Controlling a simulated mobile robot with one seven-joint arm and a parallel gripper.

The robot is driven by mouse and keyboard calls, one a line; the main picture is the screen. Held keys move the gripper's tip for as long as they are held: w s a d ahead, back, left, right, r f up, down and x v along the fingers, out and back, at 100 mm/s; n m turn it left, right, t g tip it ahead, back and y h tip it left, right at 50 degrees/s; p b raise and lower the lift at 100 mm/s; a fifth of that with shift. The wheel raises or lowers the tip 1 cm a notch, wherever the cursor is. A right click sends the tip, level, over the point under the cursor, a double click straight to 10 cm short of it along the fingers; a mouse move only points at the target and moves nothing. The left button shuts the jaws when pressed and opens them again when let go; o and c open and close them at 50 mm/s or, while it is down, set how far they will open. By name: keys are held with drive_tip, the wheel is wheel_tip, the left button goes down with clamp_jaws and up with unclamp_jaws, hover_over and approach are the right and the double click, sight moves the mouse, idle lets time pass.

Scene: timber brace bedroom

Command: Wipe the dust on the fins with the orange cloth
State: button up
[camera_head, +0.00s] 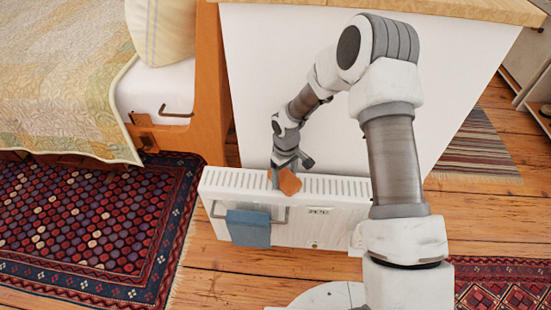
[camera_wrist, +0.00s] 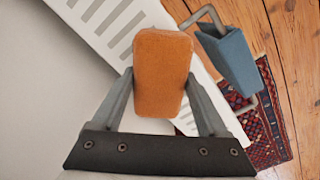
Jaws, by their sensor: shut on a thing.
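The orange cloth (camera_wrist: 161,75) is a thick block held between the two fingers of my gripper (camera_wrist: 160,95) in the wrist view. In the head view the cloth (camera_head: 289,182) is at the top of the white radiator (camera_head: 335,222), with my gripper (camera_head: 283,172) just above it. The fins (camera_head: 325,186) are dark slots along the radiator's top; they also show beside the cloth in the wrist view (camera_wrist: 108,22). I cannot tell whether the cloth touches the fins. No dust can be made out on them.
A blue cloth (camera_head: 249,228) hangs on a rail (camera_head: 280,217) at the radiator's front. A white panel (camera_head: 265,70) stands close behind the radiator. A bed (camera_head: 160,90) with a wooden frame is at left. A patterned rug (camera_head: 90,225) lies on the wooden floor (camera_head: 235,282).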

drive_tip(key=shift+a, duration=0.4)
wheel_tip(320, 180, up, 3)
drive_tip(key=shift+f+p, duration=0.1)
drive_tip(key=shift+p, duration=0.65)
drive_tip(key=shift+r+p, duration=1.8)
drive_tip(key=shift+r, duration=0.85)
